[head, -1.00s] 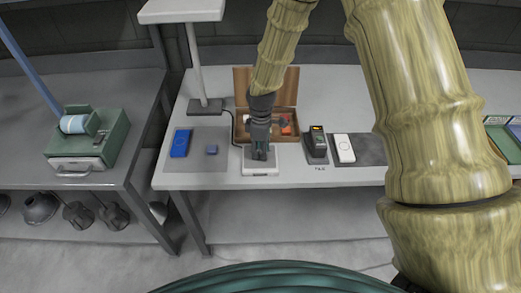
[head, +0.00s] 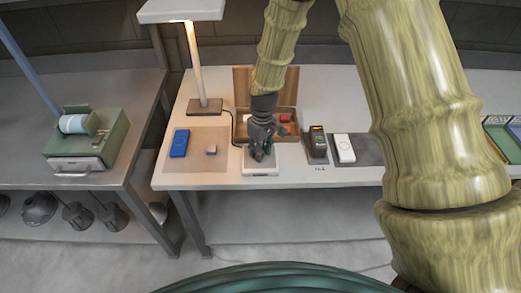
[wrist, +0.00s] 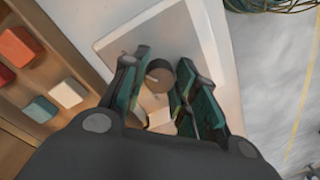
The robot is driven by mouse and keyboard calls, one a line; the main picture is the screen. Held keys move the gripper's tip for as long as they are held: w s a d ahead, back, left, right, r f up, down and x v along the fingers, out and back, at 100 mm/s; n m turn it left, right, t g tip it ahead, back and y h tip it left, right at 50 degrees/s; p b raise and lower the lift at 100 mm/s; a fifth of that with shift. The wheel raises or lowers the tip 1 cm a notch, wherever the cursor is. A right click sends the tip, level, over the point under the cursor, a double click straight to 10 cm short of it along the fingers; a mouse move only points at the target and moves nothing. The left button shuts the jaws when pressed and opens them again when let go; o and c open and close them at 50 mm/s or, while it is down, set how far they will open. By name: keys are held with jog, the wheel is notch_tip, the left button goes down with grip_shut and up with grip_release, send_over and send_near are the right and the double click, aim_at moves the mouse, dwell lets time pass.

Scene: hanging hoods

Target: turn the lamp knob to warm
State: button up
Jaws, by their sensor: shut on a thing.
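The lamp (head: 197,65) stands at the back left of the white table, its hood overhead at the top edge. Its post and the mat below have a warm, orange-tinted light. A white control box (head: 261,169) lies near the table's front edge, with a cable running behind it. My gripper (head: 260,152) is down over this box. In the wrist view, the round knob (wrist: 159,76) sits on the box's plate (wrist: 120,40) between the fingers of my gripper (wrist: 164,78), which are shut on it. In the head view my fingers hide the knob.
A blue device (head: 180,143) and a small block (head: 211,150) lie on the mat to the left. An open wooden box (head: 286,105) with coloured blocks is behind my gripper. A dark upright device (head: 318,146) and a white device (head: 344,148) stand close at right.

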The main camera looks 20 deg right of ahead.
jog(key=shift+w+r, duration=0.1)
jog(key=shift+w, duration=0.05)
jog(key=o, duration=1)
jog(key=r, duration=1.2)
jog(key=shift+d, duration=0.3)
jog(key=shift+f, duration=0.1)
